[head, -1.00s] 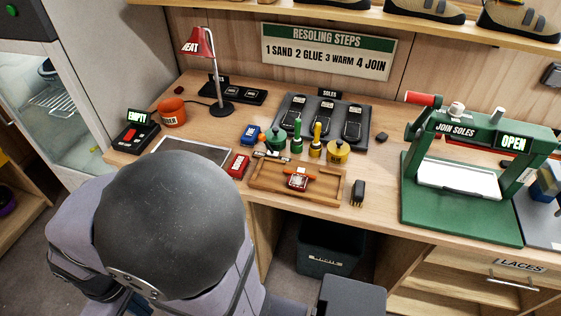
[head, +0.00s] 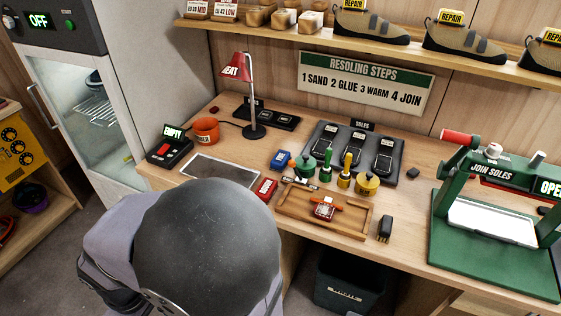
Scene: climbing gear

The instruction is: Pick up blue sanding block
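The blue sanding block (head: 281,160) sits on the wooden workbench, just left of a dark green round pot (head: 305,168) and right of a grey flat mat (head: 222,172). It has a small pale label and looks unobstructed from this side. A similar red block (head: 266,188) lies a little nearer and to the left. My gripper is not visible. Only the grey links of my arm show large at the bottom left, at the bench's near edge.
A wooden tray (head: 290,220) holding a red item (head: 324,208) lies in front of green and yellow bottles. A red lamp (head: 238,66) stands behind left, an orange cup (head: 205,131) near it. A green press (head: 500,235) fills the right. A dark bin (head: 350,280) is below.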

